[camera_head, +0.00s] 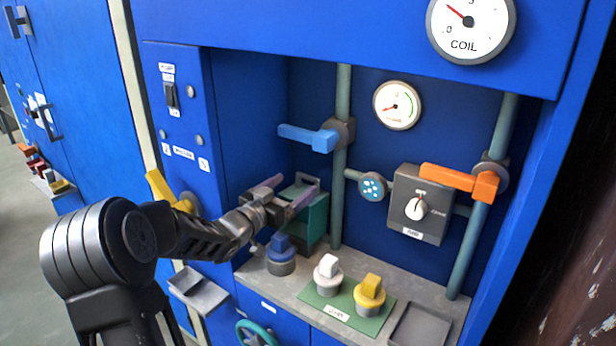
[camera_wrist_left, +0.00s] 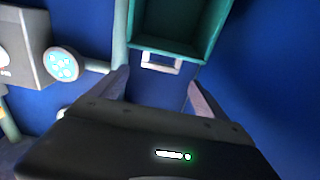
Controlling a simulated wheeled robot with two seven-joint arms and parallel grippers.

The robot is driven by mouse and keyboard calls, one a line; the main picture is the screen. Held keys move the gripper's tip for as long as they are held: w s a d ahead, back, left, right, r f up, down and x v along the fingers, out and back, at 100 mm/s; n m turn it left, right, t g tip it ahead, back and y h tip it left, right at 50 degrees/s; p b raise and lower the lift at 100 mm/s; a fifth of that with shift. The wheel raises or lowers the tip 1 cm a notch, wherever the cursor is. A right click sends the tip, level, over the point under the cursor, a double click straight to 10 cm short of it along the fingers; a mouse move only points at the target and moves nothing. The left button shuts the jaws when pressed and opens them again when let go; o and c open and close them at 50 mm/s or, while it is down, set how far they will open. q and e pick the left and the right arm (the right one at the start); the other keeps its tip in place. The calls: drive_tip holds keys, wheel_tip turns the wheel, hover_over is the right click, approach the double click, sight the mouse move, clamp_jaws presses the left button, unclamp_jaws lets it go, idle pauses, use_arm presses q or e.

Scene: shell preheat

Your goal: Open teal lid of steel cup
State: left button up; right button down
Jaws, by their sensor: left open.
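A teal box-shaped part (camera_head: 316,217) stands at the back left of the blue alcove. In the left wrist view it shows as a hollow teal box (camera_wrist_left: 180,42) with a pale loop handle (camera_wrist_left: 161,63) on its near edge. My left gripper (camera_head: 287,192) is in front of it, open, with its fingers apart. In the left wrist view the fingertips (camera_wrist_left: 157,84) are either side of the handle and short of it; I cannot tell if they touch it. The gripper partly hides the teal part in the head view. I cannot make out a separate steel cup.
A blue-knobbed fitting (camera_head: 281,258) stands just below the gripper. White (camera_head: 328,268) and yellow (camera_head: 370,290) knobs stand on a green mat. Blue (camera_head: 308,137) and orange (camera_head: 460,180) valve levers stick out from the pipes. The blue side panel (camera_head: 185,110) bounds the alcove at left.

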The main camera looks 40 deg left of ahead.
sight(307, 177)
use_arm(q)
drive_tip(key=w, duration=0.7)
drive_tip(key=shift+c, duration=0.2)
clamp_jaws()
idle(0.7)
